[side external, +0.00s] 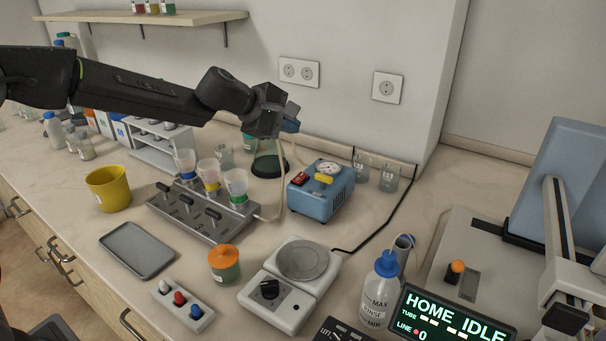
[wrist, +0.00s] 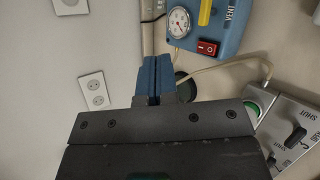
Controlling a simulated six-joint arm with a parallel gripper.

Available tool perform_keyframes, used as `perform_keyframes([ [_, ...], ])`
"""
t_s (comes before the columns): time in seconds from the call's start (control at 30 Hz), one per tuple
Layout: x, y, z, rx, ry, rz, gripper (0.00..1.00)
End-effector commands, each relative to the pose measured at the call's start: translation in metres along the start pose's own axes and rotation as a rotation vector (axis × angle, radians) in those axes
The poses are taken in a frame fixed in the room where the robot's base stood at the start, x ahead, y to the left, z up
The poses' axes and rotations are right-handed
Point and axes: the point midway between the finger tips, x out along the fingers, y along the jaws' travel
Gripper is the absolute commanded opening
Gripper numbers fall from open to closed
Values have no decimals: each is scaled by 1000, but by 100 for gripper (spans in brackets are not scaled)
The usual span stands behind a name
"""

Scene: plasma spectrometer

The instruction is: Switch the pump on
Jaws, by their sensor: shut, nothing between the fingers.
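The pump (side external: 322,199) is a blue box on the bench near the back wall, with a round gauge, a yellow lever (side external: 324,179) and a red rocker switch (side external: 299,178) on top. In the wrist view the pump (wrist: 232,36) is at the upper right, with its red switch (wrist: 208,48) below the gauge (wrist: 179,22) and the lever marked VENT. I cannot tell the switch's position. My gripper (side external: 291,119) is above and slightly left of the pump, apart from it. Its blue fingers (wrist: 152,62) are shut and empty, left of the switch in the wrist view.
A valve manifold (side external: 200,215) with filter cups stands left of the pump, joined to it by a pale tube. Glass beakers (side external: 390,176) stand right of the pump. A balance-like hotplate (side external: 290,285) is in front.

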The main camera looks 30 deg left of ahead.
Motion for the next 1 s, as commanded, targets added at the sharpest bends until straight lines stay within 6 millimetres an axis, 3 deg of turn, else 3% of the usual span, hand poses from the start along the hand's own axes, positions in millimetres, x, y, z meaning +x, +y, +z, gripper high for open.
perform_keyframes([
  [0.1, 30, 5, -13, -141, 15, 20, 0],
  [0.23, 46, 7, -21, -232, 26, 37, 0],
  [0.73, 52, 7, -24, -263, 30, 42, 0],
  [1.0, 66, -6, -32, -265, 30, 39, 0],
])
